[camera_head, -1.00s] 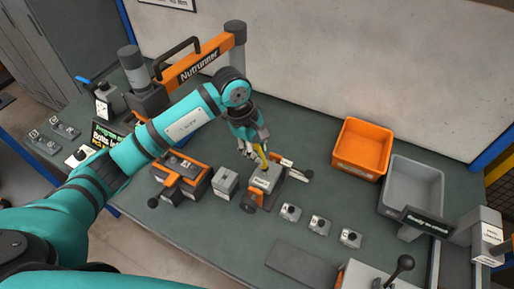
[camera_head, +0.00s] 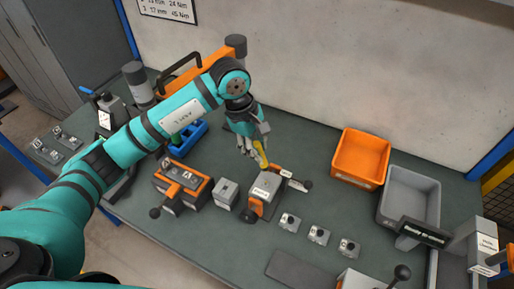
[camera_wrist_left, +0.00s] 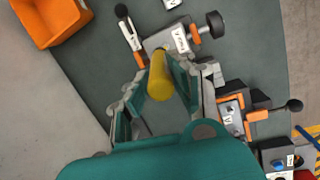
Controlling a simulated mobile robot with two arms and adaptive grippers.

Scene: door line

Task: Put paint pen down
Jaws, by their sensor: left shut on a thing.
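My left gripper (camera_head: 254,150) is shut on the yellow paint pen (camera_head: 261,155) and holds it tilted near the back of a grey clamp fixture (camera_head: 266,186). The left wrist view shows the yellow pen (camera_wrist_left: 160,78) between the two fingers of the left gripper (camera_wrist_left: 162,82), one end toward the camera. In that view the grey fixture (camera_wrist_left: 172,40) lies just beyond the pen. I cannot tell whether the pen's far end touches it. My right gripper is not in view.
A blue holder (camera_head: 188,138) stands behind my left arm. An orange bin (camera_head: 361,157) and a grey bin (camera_head: 410,194) stand at the right. An orange-black fixture (camera_head: 182,186) and grey block (camera_head: 227,193) are left of the clamp fixture. Small grey parts (camera_head: 319,235) lie in front.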

